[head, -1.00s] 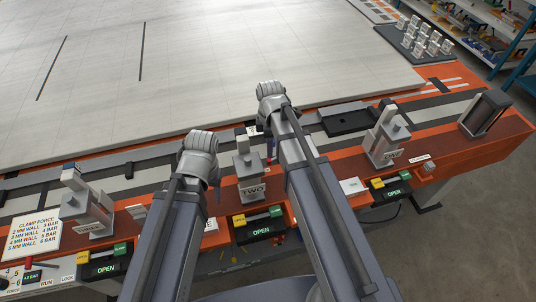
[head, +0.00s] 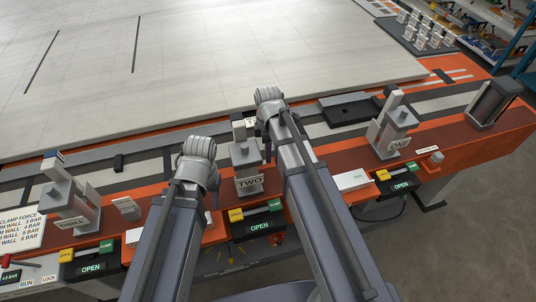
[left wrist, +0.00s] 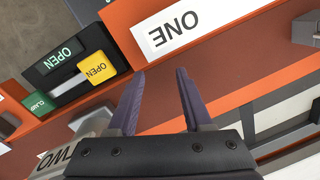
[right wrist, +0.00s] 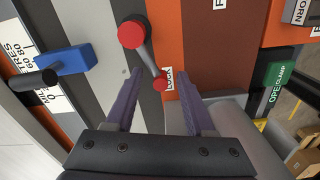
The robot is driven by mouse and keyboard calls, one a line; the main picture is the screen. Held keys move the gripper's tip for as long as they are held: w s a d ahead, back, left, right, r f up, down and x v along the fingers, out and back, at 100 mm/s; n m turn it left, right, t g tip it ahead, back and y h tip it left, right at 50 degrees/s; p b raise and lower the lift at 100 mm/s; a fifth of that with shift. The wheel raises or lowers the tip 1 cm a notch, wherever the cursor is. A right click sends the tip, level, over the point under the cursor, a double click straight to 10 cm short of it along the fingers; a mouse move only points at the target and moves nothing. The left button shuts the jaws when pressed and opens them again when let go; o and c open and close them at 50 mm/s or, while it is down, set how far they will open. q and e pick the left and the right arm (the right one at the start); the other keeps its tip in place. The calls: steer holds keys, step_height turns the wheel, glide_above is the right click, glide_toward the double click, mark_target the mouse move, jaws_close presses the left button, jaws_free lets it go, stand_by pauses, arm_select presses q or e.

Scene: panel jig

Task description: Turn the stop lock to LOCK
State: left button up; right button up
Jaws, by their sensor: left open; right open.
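In the right wrist view, a grey lever with a large round red knob (right wrist: 131,34) and a smaller red end lies just beyond my right gripper (right wrist: 158,73). A white label (right wrist: 169,76), apparently reading LOCK, is beside the smaller red end, partly covered. My right gripper is open, its fingers either side of the smaller red end in the picture; contact cannot be told. In the head view its tips are hidden behind its wrist (head: 270,95).
RUN (head: 27,283) and LOCK (head: 49,279) labels show at the lower left in the head view. Upright clamps TWO (head: 246,157), ONE (head: 396,120) and THREE (head: 68,195) stand along the orange bench. A blue block with a black handle (right wrist: 65,60) is near my right gripper.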

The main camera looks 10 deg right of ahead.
steer(key=shift+c, duration=0.2)
jaws_close()
stand_by(0.4)
